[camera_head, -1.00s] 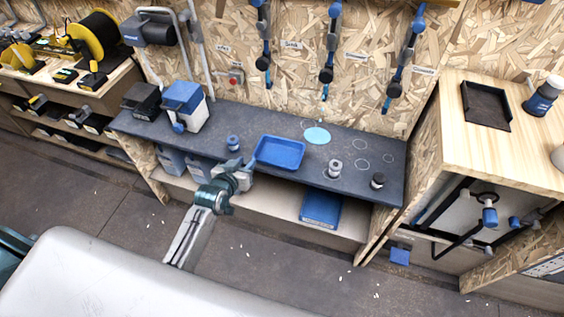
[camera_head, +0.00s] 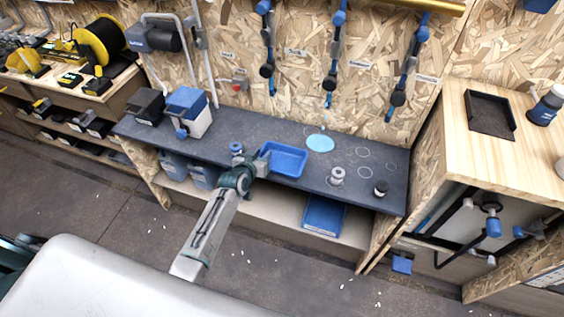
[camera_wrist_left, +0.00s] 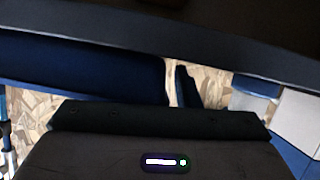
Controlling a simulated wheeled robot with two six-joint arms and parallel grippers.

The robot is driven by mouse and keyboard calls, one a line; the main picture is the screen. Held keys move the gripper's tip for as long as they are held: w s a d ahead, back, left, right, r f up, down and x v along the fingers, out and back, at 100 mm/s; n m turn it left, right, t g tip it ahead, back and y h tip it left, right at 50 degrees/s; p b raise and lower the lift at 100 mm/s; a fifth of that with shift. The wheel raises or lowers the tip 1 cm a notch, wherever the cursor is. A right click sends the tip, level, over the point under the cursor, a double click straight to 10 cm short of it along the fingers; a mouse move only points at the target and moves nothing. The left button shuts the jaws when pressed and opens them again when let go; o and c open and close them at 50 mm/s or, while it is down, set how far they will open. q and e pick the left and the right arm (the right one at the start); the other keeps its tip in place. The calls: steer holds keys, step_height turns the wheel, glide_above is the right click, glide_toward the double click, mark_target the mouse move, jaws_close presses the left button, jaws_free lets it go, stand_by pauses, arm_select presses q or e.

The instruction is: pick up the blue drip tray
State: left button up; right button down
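The blue drip tray (camera_head: 286,161) lies on the dark bench top, a shallow open rectangle. My left gripper (camera_head: 263,162) is at the tray's left front corner, seen from behind; its wrist hides that corner. I cannot tell whether the fingers touch the rim. In the left wrist view a dark blue surface (camera_wrist_left: 80,72), probably the tray, fills the left middle, with a dark narrow piece beside its right end. Whether the fingers are apart or closed does not show. My right gripper is not in view.
A light blue disc (camera_head: 320,143) lies right of the tray. A small blue-topped item (camera_head: 236,149) stands left of it. A grey cylinder (camera_head: 337,176) and a dark-topped jar (camera_head: 380,188) stand to the right. Another blue tray (camera_head: 323,214) is on the lower shelf.

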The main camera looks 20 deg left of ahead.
arm_select(q)
steer(key=shift+c, duration=0.2)
jaws_close()
steer(key=shift+r, duration=0.15)
